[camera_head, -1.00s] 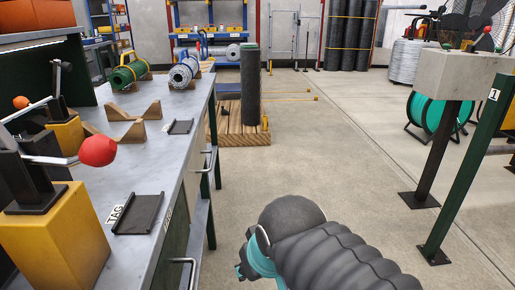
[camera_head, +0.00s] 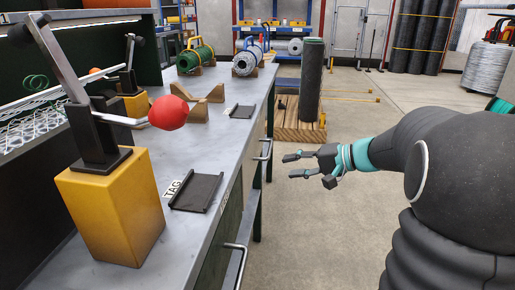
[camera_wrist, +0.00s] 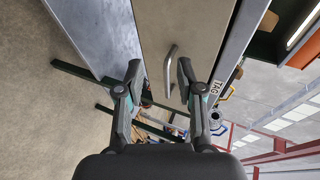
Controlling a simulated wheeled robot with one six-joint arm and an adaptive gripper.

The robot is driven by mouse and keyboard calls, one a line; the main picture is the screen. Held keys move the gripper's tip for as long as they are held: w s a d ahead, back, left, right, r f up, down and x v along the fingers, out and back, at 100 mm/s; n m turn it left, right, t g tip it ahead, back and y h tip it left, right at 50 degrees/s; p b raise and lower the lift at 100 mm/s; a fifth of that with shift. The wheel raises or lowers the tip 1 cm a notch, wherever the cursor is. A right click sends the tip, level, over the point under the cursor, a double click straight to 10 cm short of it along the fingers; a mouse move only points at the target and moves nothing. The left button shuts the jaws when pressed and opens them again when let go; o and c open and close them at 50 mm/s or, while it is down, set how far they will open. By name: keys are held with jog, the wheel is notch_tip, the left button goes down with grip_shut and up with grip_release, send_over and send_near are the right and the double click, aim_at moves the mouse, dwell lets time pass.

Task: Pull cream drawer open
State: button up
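The cream drawer (camera_wrist: 190,25) has a flat beige front with a silver bar handle (camera_wrist: 171,70) in the wrist view. In the head view its handle (camera_head: 266,150) stands out from the bench front, and the drawer looks shut. My gripper (camera_head: 290,166) is open and empty, its fingers pointing at this handle from the right. In the wrist view my gripper (camera_wrist: 158,72) has a finger on each side of the handle in the picture, the handle closer to the right finger. The fingers look short of the handle, with no contact visible.
A nearer handle (camera_head: 236,262) sits on a dark green front below the bench (camera_head: 130,275). A TAG tray (camera_head: 196,192) and a red-knobbed lever on a yellow block (camera_head: 110,215) stand on the bench.

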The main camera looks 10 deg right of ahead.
aim_at(270, 147)
jog(key=w+d+m+t, duration=0.1)
jog(key=w+d+t, duration=0.2)
jog(key=w+d, duration=0.25)
jog(key=shift+m+y, duration=0.3)
jog(key=shift+y, duration=0.1)
jog(key=p+x, duration=0.1)
jog(key=x, duration=1.2)
jog(key=shift+w+d+f, duration=0.1)
jog(key=shift+d+f, duration=0.05)
